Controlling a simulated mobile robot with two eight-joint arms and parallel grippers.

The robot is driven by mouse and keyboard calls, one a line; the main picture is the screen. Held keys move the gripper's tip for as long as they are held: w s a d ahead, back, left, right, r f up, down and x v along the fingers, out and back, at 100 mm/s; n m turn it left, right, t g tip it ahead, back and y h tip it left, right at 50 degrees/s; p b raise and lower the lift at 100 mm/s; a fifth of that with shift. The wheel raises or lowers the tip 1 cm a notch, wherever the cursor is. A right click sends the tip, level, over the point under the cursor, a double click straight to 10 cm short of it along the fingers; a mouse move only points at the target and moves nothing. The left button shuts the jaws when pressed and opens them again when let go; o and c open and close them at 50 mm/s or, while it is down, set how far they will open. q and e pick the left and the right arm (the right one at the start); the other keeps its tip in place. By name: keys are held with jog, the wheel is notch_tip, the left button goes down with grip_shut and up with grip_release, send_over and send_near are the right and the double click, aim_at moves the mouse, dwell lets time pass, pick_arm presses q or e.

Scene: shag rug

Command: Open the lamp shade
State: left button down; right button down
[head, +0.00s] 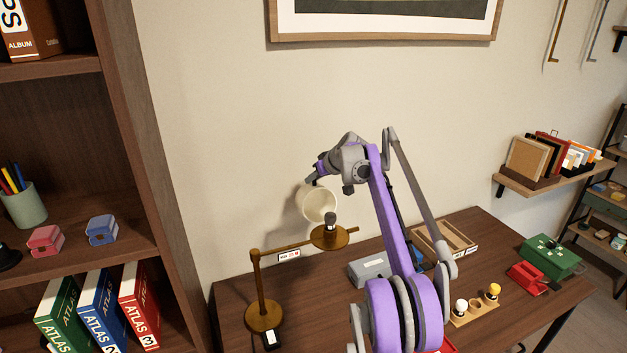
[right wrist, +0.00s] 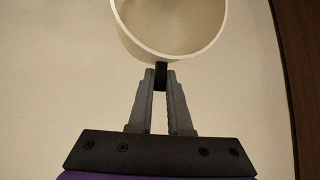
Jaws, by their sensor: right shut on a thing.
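The brass desk lamp (head: 258,290) stands at the left end of the desk, its arm reaching right to a round brass plate (head: 325,241). A dark grey bulb-like piece (head: 331,219) stands upright on the plate. The cream lamp shade (head: 309,200) is tilted up behind the plate, with its open end facing forward. My right gripper (head: 314,178) is at the shade's upper edge. In the right wrist view my right gripper (right wrist: 161,77) is shut on a small black tab (right wrist: 161,70) at the rim of the shade (right wrist: 168,50). My left gripper is out of view.
On the desk (head: 300,322) are a grey box (head: 370,269), a wooden tray (head: 445,240), a bulb holder (head: 474,314) with white and yellow bulbs, and a green box (head: 550,256). A bookcase (head: 150,130) stands close on the left.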

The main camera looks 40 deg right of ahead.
aim_at(318, 187)
jog(key=shift+s+a+t, duration=0.1)
jog(key=shift+s+t, duration=0.2)
jog(key=shift+s, duration=0.1)
jog(key=shift+v, duration=1.1)
jog(key=shift+w+a+f, duration=0.1)
jog(key=shift+a+f, duration=0.1)
jog(key=shift+f, duration=0.05)
jog(key=c, duration=0.8)
grip_release()
jog(key=shift+a+r, duration=0.1)
jog(key=shift+a, duration=0.05)
jog(key=shift+c, duration=0.2)
jog(key=shift+s, duration=0.2)
jog(key=v, duration=1)
jog(key=shift+s, duration=0.35)
